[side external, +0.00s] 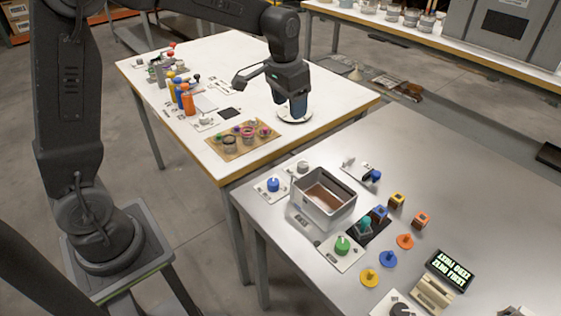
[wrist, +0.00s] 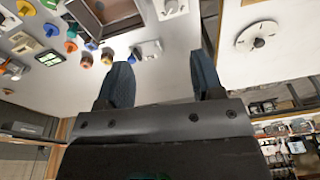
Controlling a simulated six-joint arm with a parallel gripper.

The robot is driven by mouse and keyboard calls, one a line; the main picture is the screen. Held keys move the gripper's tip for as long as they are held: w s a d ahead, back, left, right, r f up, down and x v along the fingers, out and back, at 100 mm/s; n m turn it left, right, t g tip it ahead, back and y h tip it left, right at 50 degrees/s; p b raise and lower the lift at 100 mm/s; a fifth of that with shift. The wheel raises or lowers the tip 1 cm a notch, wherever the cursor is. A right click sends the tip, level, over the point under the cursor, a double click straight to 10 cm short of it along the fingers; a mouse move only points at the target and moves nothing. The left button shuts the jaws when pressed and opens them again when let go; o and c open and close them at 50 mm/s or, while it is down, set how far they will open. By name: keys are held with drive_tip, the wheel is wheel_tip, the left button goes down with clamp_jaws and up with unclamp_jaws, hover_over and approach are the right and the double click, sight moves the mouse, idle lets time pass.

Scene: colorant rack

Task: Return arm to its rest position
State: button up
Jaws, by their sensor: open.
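My gripper (side external: 291,106) is above the right part of the white table in the side external view, pointing down over a round white plate (side external: 294,114). In the wrist view my gripper (wrist: 158,80) shows two blue fingers spread apart with nothing between them. The round white plate with a dark centre knob (wrist: 259,42) lies beyond the right finger in that view, apart from it. My arm reaches out from its base at the left. Whether the fingertips touch the plate is hidden in the side view.
The white table (side external: 340,88) holds several coloured bottles (side external: 186,97) and a brown board of small pots (side external: 240,139). The grey table (side external: 480,185) in front carries a metal bin (side external: 323,213), coloured knobs and blocks, and a lit display (side external: 448,270).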

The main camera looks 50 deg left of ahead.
drive_tip(key=s+d+r+t, duration=0.1)
drive_tip(key=s+r+t, duration=0.1)
drive_tip(key=s, duration=1)
drive_tip(key=s+d+r+n+t, duration=0.1)
drive_tip(key=s+d+r+t, duration=0.1)
drive_tip(key=s, duration=0.9)
drive_tip(key=shift+s+r, duration=0.35)
drive_tip(key=shift+r, duration=0.15)
drive_tip(key=m+g, duration=0.6)
drive_tip(key=m, duration=0.5)
hover_over(303, 164)
wheel_tip(303, 164, down, 15)
wheel_tip(303, 164, down, 14)
drive_tip(key=shift+r, duration=0.2)
